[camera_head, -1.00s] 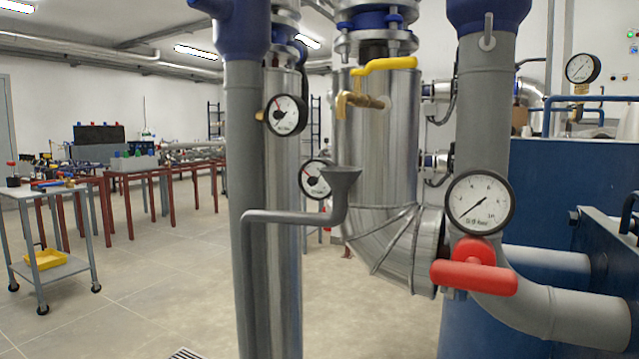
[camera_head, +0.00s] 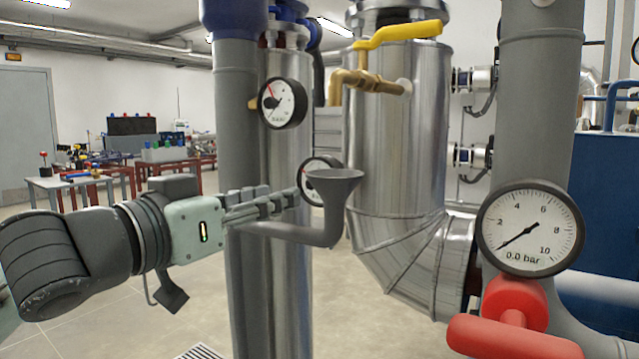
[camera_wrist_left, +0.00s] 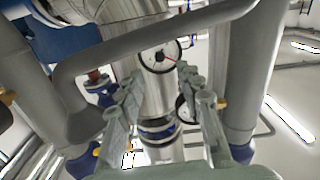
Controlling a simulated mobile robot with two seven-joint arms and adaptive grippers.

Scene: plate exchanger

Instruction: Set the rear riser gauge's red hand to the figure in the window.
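Two small round gauges with red hands show on the risers. The upper gauge (camera_head: 283,105) has its red hand pointing up and left; its window's figure is too small to read. The lower gauge (camera_head: 309,186) is partly hidden behind the grey funnel. I cannot tell for certain which is the rear riser gauge. My left gripper (camera_head: 297,197) is left of the funnel, its fingers pointing right, below the upper gauge. In the left wrist view the fingers (camera_wrist_left: 160,80) are spread and empty, with a gauge dial (camera_wrist_left: 159,56) beyond them. My right gripper is not in view.
The grey funnel (camera_head: 334,178) and its bent pipe stand close to my left fingers. A larger gauge (camera_head: 530,228) reading 0.0 bar and a red valve handle (camera_head: 515,310) are at the right. A yellow-handled brass tap (camera_head: 370,80) is above.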

